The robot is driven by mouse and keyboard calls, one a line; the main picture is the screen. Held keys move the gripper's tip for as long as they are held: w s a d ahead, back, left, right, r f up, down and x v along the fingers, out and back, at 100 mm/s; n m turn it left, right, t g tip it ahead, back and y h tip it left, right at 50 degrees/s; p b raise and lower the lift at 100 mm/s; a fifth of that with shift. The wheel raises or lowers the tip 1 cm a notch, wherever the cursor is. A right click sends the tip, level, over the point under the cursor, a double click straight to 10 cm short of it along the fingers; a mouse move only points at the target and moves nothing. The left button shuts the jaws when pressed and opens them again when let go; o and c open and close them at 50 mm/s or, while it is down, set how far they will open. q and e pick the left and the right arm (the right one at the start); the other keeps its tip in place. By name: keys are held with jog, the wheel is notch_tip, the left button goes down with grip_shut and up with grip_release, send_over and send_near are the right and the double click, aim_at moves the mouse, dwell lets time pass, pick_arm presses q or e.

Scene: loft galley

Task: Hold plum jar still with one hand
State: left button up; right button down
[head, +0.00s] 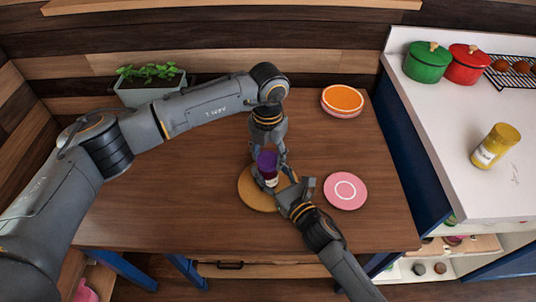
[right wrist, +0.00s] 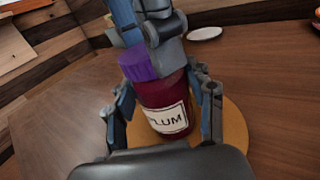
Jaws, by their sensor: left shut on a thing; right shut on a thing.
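The plum jar (head: 270,180) stands on a round wooden board (head: 251,197) on the table. In the right wrist view the jar (right wrist: 155,94) shows a dark red body, a white label ending in "LUM" and a purple lid (right wrist: 136,65). The lid (head: 267,160) sits on top of the jar. My left gripper (head: 268,153) reaches down from above and is shut on the lid. My right gripper (right wrist: 162,108) is shut around the jar's body, one finger on each side. The left gripper's fingers partly hide the lid.
A pink plate (head: 345,191) lies to the right, and orange-topped plates (head: 342,100) behind it. A planter (head: 150,87) stands at the back left. A white counter (head: 440,115) at the right holds green (head: 427,63) and red (head: 466,64) pots and a yellow jar (head: 495,146).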

aim_at(268, 159)
pick_arm(q)
jog(key=shift+r, duration=0.25)
jog(key=shift+r, duration=0.85)
jog(key=shift+r, duration=2)
pick_arm(e)
jog(key=shift+c, duration=2.1)
grip_release()
